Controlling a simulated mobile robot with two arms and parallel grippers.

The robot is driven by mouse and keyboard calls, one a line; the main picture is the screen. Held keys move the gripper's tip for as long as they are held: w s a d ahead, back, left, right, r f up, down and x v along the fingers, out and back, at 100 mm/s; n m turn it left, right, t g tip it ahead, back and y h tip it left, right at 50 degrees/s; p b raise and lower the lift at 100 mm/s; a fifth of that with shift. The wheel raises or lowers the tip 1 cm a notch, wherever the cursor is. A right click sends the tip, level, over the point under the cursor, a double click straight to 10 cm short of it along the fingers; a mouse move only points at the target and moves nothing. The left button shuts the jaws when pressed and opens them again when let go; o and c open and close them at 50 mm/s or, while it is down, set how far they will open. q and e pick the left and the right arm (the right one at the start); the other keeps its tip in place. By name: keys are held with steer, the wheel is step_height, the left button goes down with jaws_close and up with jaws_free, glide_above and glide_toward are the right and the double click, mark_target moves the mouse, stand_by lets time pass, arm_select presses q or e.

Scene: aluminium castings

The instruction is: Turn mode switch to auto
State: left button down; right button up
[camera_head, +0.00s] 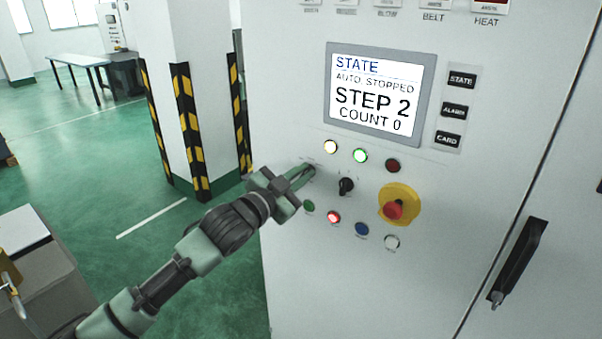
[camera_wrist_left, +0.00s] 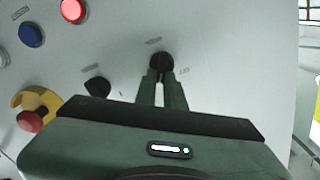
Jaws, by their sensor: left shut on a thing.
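My left gripper (camera_head: 302,176) reaches the control panel from the left. It is shut on a dark rotary switch (camera_head: 310,169), apparently the mode switch; its label is too small to read. In the left wrist view both fingertips (camera_wrist_left: 161,82) close on the switch's round dark knob (camera_wrist_left: 161,60). The fingers hide part of the knob, so I cannot tell its exact angle. The screen (camera_head: 378,91) reads "STATE", "AUTO, STOPPED", "STEP 2" and "COUNT 0". My right gripper is not in view.
A second dark rotary switch (camera_head: 345,186) sits close to the right of the gripper. The red emergency stop (camera_head: 393,210) on its yellow plate is further right. Lamps and buttons, including a lit red one (camera_head: 333,217), surround the switches. A black door handle (camera_head: 519,262) protrudes at right.

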arm_select(q)
steer(key=m, duration=0.2)
steer(key=shift+s+d+f+m, duration=0.1)
steer(key=shift+f+m, duration=0.05)
steer(key=shift+m, duration=0.15)
stand_by(0.3)
steer(key=c, duration=1.5)
jaws_free()
steer(key=b+v, duration=0.2)
steer(key=v, duration=0.6)
